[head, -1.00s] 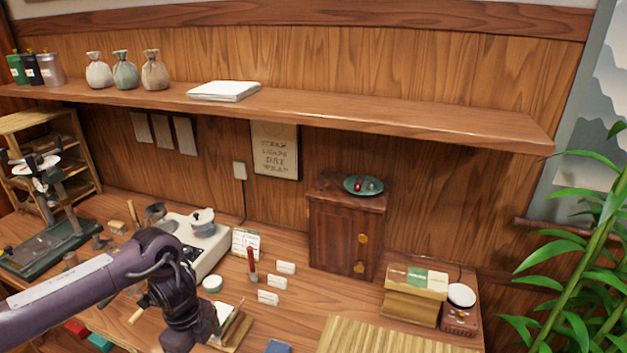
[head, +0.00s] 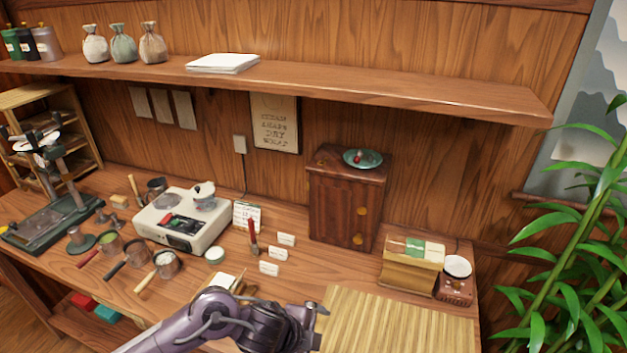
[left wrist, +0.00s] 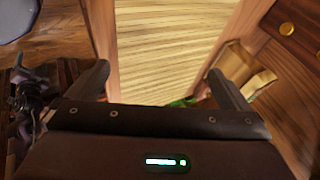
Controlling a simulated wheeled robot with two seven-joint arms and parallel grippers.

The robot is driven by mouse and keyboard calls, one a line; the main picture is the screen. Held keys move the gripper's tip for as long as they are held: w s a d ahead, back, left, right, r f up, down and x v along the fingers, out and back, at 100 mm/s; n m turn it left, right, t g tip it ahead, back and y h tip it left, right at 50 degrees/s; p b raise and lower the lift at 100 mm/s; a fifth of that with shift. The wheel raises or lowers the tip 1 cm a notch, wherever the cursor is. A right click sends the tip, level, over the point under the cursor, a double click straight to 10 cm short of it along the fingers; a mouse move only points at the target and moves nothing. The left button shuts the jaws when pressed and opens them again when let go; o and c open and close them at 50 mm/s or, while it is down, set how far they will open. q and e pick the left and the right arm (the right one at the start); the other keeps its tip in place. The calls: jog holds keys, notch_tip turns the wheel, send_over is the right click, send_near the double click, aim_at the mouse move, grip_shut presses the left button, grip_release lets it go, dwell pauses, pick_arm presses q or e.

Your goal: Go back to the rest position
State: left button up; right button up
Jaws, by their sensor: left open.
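My left gripper (head: 318,325) is low in the head view, at the front of the bench, beside the left edge of the slatted bamboo mat (head: 400,325). In the left wrist view its two dark fingers (left wrist: 165,85) stand wide apart with nothing between them. The mat's pale slats (left wrist: 180,45) show beyond the fingers. My right gripper is in neither view.
A wooden cabinet (head: 342,205) carries a green dish (head: 363,158). Boxes (head: 412,265) stand right of it. A scale (head: 180,228), small white cards (head: 278,254) and handled cups (head: 165,265) stand left. A long shelf (head: 380,95) overhangs the bench.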

pick_arm(q)
notch_tip(320, 180, up, 6)
jog(key=s+n+t, duration=0.2)
jog(key=n+t, duration=0.2)
jog(key=n, duration=0.5)
jog(key=s+a+f+n+g+y, duration=0.1)
jog(key=s+a+n+g+y, duration=0.15)
jog(key=s+a+n, duration=0.55)
jog(key=s+a+f+n+g+y, duration=0.2)
jog(key=s+a+n+y, duration=0.15)
jog(key=a, duration=0.75)
jog(key=s+f+g+b, duration=0.2)
jog(key=s+f+b, duration=0.1)
jog(key=f, duration=3.1)
jog(key=s+a+f+b, duration=0.1)
jog(key=s+a+f, duration=0.1)
jog(key=s+f, duration=0.7)
jog(key=s+a+f+m+b, duration=0.1)
jog(key=s+a+f, duration=0.1)
jog(key=s+f, duration=0.8)
jog(key=shift+s+a+f+g, duration=0.15)
jog(key=shift+s+f+g, duration=0.1)
jog(key=shift+f+g, duration=0.1)
